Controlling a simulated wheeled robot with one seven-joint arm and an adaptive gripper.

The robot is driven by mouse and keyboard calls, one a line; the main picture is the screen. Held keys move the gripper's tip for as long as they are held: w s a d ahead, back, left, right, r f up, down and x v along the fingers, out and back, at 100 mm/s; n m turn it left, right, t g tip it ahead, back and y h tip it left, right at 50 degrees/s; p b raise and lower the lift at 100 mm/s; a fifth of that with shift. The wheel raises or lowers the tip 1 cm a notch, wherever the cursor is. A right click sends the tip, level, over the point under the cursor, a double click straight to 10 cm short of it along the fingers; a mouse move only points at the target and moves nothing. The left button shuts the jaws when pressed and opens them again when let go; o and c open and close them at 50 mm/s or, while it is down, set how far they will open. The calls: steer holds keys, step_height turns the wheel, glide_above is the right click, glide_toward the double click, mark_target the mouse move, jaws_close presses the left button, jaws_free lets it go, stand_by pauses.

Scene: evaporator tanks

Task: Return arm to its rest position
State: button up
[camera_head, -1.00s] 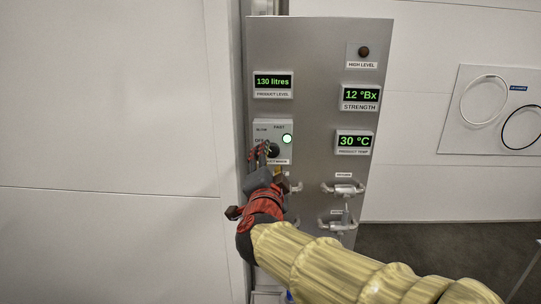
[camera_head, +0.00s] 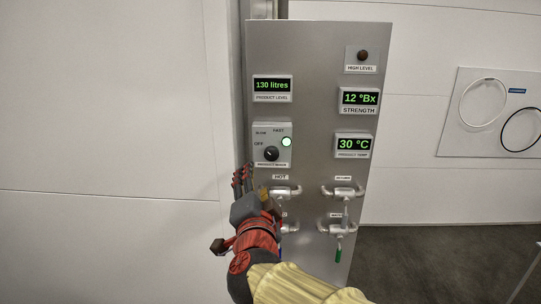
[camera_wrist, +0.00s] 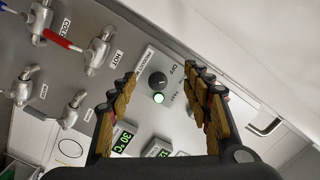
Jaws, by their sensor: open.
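My gripper (camera_head: 243,180) is open and empty in the head view, in front of the panel's left edge, below and left of the rotary knob (camera_head: 271,154). The knob sits on a box marked OFF, SLOW and FAST, with a lit green lamp (camera_head: 286,142) beside it. In the wrist view the open fingers (camera_wrist: 165,85) spread on both sides of the knob (camera_wrist: 157,80), apart from it. My arm comes in from the bottom in a yellow sleeve and partly hides the lower left valves.
The grey panel (camera_head: 315,60) carries displays reading 130 litres (camera_head: 272,86), 12 °Bx (camera_head: 359,98) and 30 °C (camera_head: 353,143). Several valves stick out below, including the HOT valve (camera_head: 284,191). A board with hose loops (camera_head: 485,102) hangs at right. The white wall at left is clear.

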steer(key=s+a+f+n+g+y, duration=0.5)
steer(key=s+a+f+n+y, duration=0.15)
steer(key=a+f, duration=0.2)
steer(key=s+d+f+n+g+b, duration=0.1)
steer(key=s+f+n+g, duration=0.3)
steer(key=s+f, duration=0.2)
steer(key=s+d+f+n+g+h+b, duration=0.1)
steer(key=s+d+f+g+h, duration=0.1)
steer(key=s+d+f, duration=0.55)
steer(key=s+d+f+n+g+h+b, duration=0.1)
steer(key=s+d+f+n+h+b, duration=0.2)
steer(key=d, duration=0.7)
steer(key=s+d+f+m+h+b, duration=0.1)
steer(key=s+d+m, duration=0.3)
steer(key=d, duration=0.9)
steer(key=shift+f+h, duration=0.15)
steer(key=shift+h, duration=0.7)
